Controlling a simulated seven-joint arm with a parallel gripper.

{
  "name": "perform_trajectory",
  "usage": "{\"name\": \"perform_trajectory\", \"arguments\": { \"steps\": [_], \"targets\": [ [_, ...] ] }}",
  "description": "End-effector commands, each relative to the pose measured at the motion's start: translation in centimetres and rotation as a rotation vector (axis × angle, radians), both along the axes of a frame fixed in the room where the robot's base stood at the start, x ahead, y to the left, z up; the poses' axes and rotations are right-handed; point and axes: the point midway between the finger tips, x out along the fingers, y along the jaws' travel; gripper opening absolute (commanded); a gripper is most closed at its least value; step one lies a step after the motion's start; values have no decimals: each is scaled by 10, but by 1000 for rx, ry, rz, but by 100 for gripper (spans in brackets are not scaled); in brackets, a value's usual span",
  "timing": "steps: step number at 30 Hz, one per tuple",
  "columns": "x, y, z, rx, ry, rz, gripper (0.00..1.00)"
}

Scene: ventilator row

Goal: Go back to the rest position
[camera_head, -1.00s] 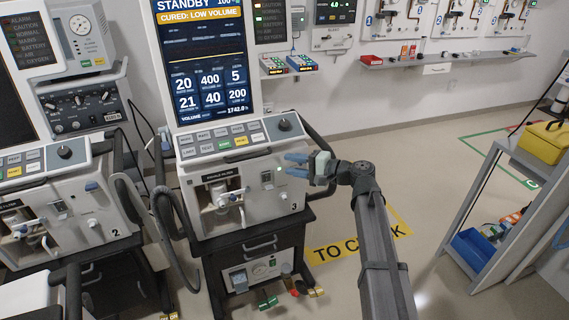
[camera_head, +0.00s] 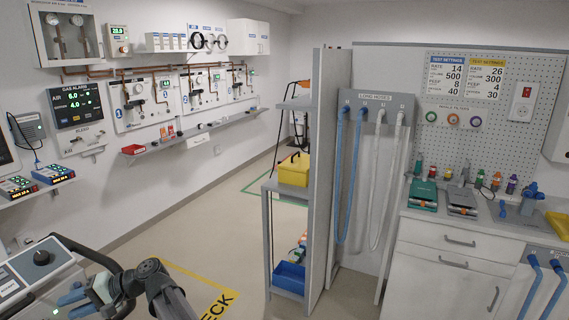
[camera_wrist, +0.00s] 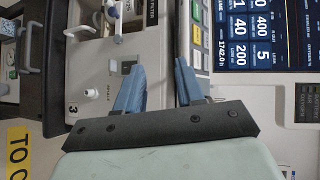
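My gripper (camera_head: 72,304) shows at the lower left of the head view, in front of the front panel of ventilator 3 (camera_head: 40,272). In the wrist view its two blue fingers (camera_wrist: 158,88) are spread apart with nothing between them. The ventilator's white body (camera_wrist: 95,75), its button strip and its screen (camera_wrist: 265,35) lie beyond the fingers. The fingers appear apart from the ventilator, though the exact gap is hard to tell. Most of the ventilator is outside the head view.
A grey shelf unit (camera_head: 318,180) with a yellow case (camera_head: 294,169) and a blue bin (camera_head: 288,278) stands mid-view. Hoses hang to its right, beside a white drawer counter (camera_head: 445,262). A wall shelf (camera_head: 190,132) runs along the left. Floor between ventilator and shelf unit is clear.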

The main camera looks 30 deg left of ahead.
Motion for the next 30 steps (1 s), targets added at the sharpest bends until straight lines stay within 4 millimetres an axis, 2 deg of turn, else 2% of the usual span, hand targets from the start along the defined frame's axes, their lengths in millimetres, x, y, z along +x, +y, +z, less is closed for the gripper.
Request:
{"name": "perform_trajectory", "arguments": {
  "steps": [5,8,14,18,23,29,30],
  "targets": [
    [5,-23,-36,-53,-210,16,38],
    [9,-46,-59,-96,-349,28,38],
    [23,-110,-147,-244,-592,68,38],
    [52,-162,-207,-361,-701,78,38],
    [90,-231,-267,-499,-781,78,38],
    [132,-327,-332,-674,-832,74,38],
    [139,-348,-344,-710,-837,72,38]
  ]
}}
